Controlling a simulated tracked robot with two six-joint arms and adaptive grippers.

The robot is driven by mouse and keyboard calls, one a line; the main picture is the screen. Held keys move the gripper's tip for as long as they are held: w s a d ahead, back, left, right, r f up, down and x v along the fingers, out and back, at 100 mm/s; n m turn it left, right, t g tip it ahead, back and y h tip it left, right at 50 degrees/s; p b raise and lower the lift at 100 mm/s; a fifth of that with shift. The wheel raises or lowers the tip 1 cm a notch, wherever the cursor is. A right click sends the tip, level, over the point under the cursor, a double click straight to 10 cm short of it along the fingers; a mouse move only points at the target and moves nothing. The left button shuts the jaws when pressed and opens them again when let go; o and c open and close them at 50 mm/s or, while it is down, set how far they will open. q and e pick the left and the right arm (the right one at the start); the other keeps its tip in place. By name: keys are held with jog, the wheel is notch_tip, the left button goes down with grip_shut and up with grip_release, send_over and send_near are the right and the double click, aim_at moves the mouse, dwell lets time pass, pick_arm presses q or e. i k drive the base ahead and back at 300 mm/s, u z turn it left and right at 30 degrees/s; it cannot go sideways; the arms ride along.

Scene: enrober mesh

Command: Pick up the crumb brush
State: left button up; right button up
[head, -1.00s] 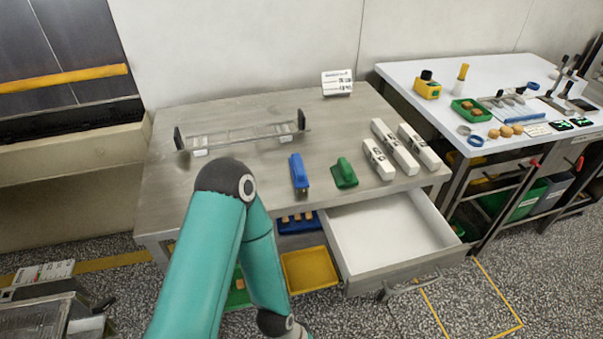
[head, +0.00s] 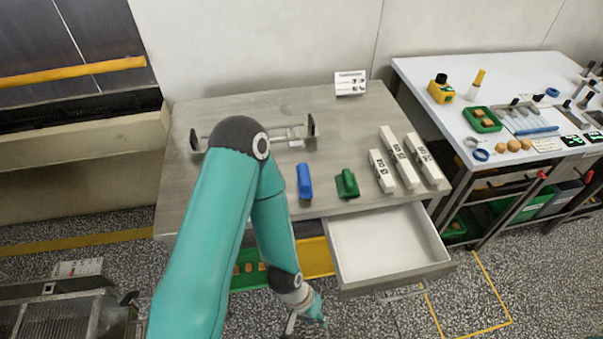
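Two handled tools lie side by side on the front part of the steel table (head: 250,108): a blue one (head: 304,181) and a green one (head: 347,184). Either could be a brush; I cannot make out bristles or tell which is the crumb brush. My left gripper (head: 305,318) is low in front of the table, at the bottom edge of the picture, over the floor and well apart from both tools. Its fingers look spread with nothing between them. My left arm hides part of the table's left side. My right gripper is not in view.
An empty white drawer (head: 385,242) stands pulled out below the tools. Several white boxes (head: 398,158) lie to their right, and a clear rack (head: 285,137) stands behind. A yellow tray (head: 315,257) is under the table. A cluttered white table (head: 430,75) stands at right.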

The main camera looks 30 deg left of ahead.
aim_at(305, 190)
jog(key=u, duration=1.35)
jog(key=k, duration=1.1)
jog(key=u, duration=0.15)
jog(key=i, duration=0.85)
jog(key=z, duration=0.1)
